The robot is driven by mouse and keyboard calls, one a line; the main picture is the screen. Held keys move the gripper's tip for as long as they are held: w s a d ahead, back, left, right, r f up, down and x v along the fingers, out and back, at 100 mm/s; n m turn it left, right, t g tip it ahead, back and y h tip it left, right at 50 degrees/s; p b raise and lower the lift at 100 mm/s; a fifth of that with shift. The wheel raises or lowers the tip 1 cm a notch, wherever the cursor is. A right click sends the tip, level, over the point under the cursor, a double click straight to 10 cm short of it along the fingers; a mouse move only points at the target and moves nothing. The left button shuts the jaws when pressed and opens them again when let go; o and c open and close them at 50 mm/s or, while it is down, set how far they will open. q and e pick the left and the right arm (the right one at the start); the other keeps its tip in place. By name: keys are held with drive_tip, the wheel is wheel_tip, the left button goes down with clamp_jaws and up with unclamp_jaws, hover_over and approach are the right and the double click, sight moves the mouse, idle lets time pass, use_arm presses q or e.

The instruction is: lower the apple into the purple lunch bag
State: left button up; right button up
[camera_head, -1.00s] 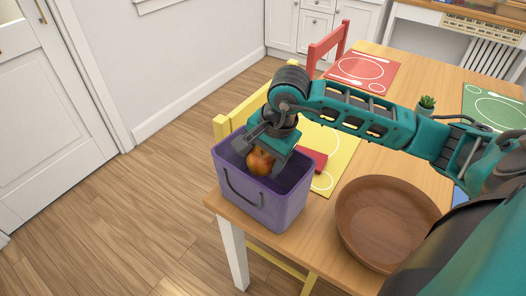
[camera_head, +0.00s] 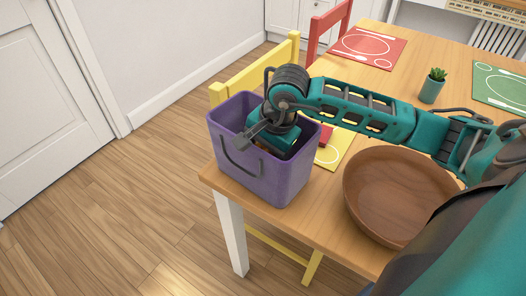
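The purple lunch bag (camera_head: 265,178) stands upright and open at the table's near left corner, its dark handle hanging on the front side. My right gripper (camera_head: 272,150) reaches down into the bag's opening from the right. Its fingertips are below the bag's rim and hidden by the front wall. The apple cannot be seen now; the bag wall and the gripper hide the place where it would be. Whether the fingers are open or shut does not show. My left gripper is not in view.
A brown wooden bowl (camera_head: 398,195) stands on the table right of the bag. A yellow placemat (camera_head: 333,152) with a red item (camera_head: 325,136) lies behind the bag. A potted plant (camera_head: 432,86), a red placemat (camera_head: 366,47) and a green placemat (camera_head: 503,88) lie farther back. A yellow chair (camera_head: 255,66) is behind the bag.

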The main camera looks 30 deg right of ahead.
drive_tip(key=shift+f, duration=0.1)
drive_tip(key=o, duration=1.1)
drive_tip(key=shift+c, duration=0.2)
drive_tip(key=shift+o, duration=0.9)
